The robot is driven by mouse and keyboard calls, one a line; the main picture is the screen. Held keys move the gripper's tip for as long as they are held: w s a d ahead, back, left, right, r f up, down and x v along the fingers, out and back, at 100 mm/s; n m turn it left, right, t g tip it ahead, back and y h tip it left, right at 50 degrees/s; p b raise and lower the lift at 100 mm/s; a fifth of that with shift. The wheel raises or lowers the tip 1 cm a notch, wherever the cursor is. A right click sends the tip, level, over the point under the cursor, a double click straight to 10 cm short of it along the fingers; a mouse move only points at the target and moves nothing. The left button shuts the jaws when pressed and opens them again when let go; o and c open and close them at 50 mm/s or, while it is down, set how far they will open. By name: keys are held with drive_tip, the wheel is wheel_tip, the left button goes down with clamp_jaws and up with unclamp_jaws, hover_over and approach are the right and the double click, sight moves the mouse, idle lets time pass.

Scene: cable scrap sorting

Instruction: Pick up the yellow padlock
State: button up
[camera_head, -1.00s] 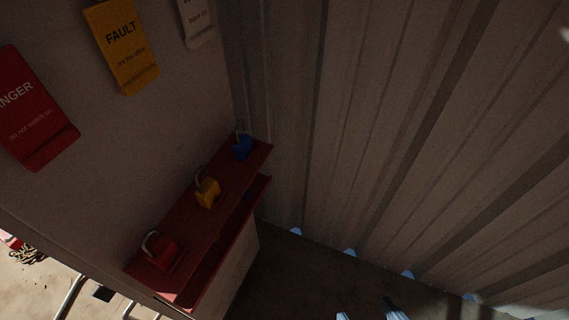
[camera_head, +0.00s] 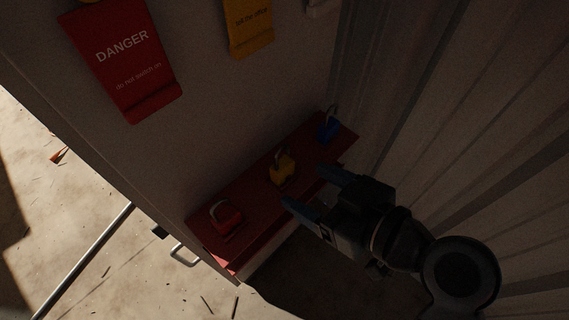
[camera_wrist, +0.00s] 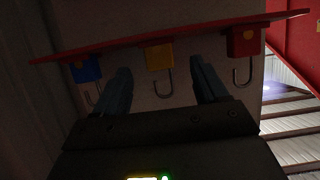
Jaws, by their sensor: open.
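The yellow padlock (camera_head: 283,168) stands on a red shelf (camera_head: 246,196), between a red padlock (camera_head: 226,216) on the left and a blue padlock (camera_head: 328,129) on the right. My gripper (camera_head: 305,187) is open and empty, just in front of the shelf near the yellow padlock. In the wrist view the picture appears upside down; the yellow padlock (camera_wrist: 159,57) with its grey shackle lies between my two fingers (camera_wrist: 160,82), farther out beyond the fingertips. I cannot tell the exact gap. The blue padlock (camera_wrist: 85,69) and red padlock (camera_wrist: 244,42) flank it there.
A red DANGER tag (camera_head: 122,57) and a yellow tag (camera_head: 248,26) hang on the wall above the shelf. A corrugated wall (camera_head: 450,120) stands close on the right. A metal handle (camera_head: 186,256) and a rod (camera_head: 84,262) show at lower left.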

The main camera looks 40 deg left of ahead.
sight(288, 174)
drive_tip(key=shift+p+x, duration=0.4)
drive_tip(key=shift+x, duration=2.3)
drive_tip(key=shift+w, duration=0.1)
drive_tip(key=c, duration=1.2)
drive_tip(key=shift+c, duration=0.5)
drive_tip(key=shift+r, duration=0.15)
